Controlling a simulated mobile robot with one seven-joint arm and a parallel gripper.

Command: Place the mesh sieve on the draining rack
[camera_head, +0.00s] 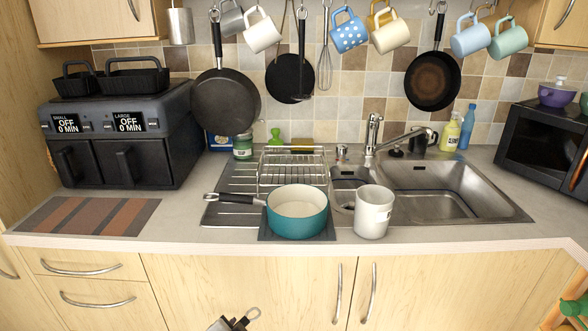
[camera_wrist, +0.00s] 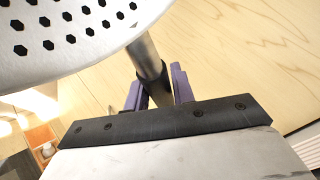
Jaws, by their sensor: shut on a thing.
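The fingers are shut on this handle, and the sieve's far part is cut off by the frame. In the head view, the wire draining rack (camera_head: 292,168) stands on the ribbed left side of the sink, behind the teal pot. The sieve cannot be made out clearly in the head view.
Pans, mugs and utensils hang above; one black pan (camera_head: 222,100) hangs left of the rack. The sink bowl (camera_head: 430,190) is empty.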

